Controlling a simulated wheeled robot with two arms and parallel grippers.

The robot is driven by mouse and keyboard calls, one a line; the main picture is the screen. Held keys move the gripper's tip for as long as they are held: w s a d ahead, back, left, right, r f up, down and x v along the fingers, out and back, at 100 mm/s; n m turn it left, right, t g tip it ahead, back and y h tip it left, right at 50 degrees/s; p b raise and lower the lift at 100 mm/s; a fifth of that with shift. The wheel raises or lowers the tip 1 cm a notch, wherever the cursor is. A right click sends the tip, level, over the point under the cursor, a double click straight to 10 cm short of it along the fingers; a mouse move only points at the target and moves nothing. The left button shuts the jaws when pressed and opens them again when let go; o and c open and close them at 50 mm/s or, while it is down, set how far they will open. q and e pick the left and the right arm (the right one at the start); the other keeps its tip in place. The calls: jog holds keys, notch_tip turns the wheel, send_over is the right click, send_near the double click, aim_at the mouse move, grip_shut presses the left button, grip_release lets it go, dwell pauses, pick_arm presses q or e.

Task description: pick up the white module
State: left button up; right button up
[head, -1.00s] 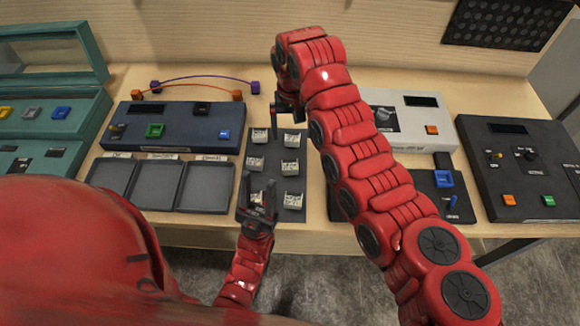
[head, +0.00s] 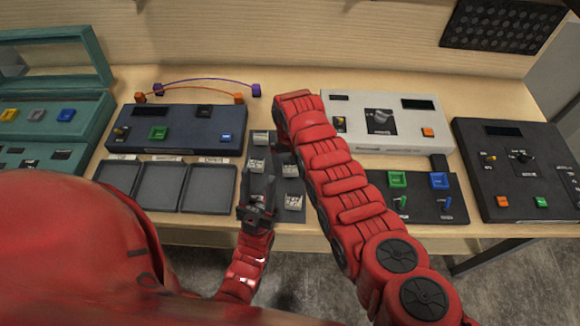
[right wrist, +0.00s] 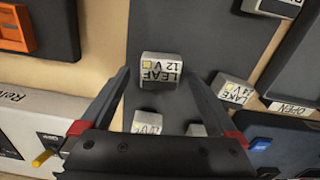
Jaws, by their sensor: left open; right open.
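Several small whitish-grey labelled modules sit in two columns on a dark rack (head: 271,152). In the head view I see a module at the back left (head: 261,137), one at the middle left (head: 257,166), and others at the right (head: 291,171) and front right (head: 293,201). My right arm and left gripper hide part of the rack. In the right wrist view, a module labelled LEAF 12 V (right wrist: 161,72) lies between the open, empty fingers of my right gripper (right wrist: 168,80). My left gripper (head: 257,185) is open over the rack's front left.
Three empty dark trays (head: 158,183) are left of the rack, behind them a blue console (head: 185,140). A white console (head: 385,135) and dark panels (head: 515,170) stand at the right. Orange and purple cables (head: 205,82) lie at the back.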

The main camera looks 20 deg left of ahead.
jog(key=shift+f, duration=0.8)
jog(key=c, duration=1.5)
jog(key=shift+r, duration=0.1)
